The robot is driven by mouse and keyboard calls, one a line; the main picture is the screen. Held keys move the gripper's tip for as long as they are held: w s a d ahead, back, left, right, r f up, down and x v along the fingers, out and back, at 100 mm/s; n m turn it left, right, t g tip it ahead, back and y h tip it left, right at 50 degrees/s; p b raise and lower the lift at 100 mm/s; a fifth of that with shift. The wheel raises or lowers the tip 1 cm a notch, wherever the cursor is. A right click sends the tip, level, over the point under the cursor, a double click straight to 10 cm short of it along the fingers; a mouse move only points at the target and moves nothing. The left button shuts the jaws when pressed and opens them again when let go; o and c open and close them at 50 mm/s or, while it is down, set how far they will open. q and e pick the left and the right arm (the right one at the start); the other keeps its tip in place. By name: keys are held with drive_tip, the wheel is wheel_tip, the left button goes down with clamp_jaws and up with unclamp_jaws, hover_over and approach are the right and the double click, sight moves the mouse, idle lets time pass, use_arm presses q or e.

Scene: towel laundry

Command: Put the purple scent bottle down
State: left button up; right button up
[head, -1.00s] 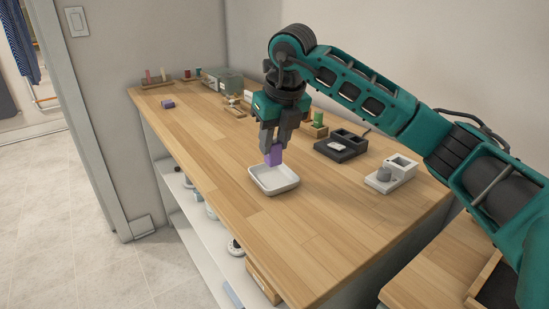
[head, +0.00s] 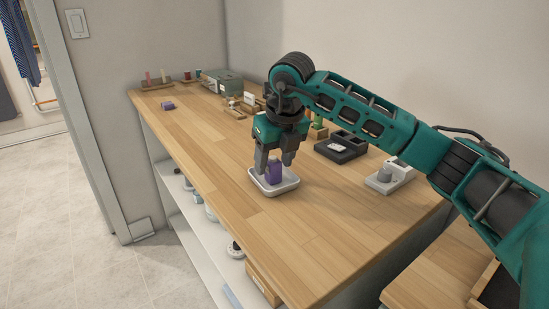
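The purple scent bottle (head: 274,173) stands in the small white tray (head: 290,187) on the wooden counter. It looks upright and seems to rest on the tray's floor. My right gripper (head: 275,163) is just above the tray, pointing down. Its two fingers are spread apart, one to each side of the bottle's top, with a visible gap on the right. The fingers hide part of the bottle's upper end and the tray's back rim. My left gripper is not in view.
A dark tray (head: 341,147) and a light grey holder (head: 390,176) stand to the right on the counter (head: 215,165). Another purple item (head: 168,105) lies at the far left. A grey-green box (head: 222,82) stands at the back. The counter's front stretch is clear.

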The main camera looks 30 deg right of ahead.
drive_tip(key=shift+r, duration=0.3)
use_arm(q)
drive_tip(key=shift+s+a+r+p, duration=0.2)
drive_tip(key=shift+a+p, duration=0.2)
drive_tip(key=shift+p, duration=0.3)
use_arm(e)
drive_tip(key=v, duration=1.1)
drive_tip(key=shift+s+r, duration=0.2)
drive_tip(key=shift+r, duration=0.15)
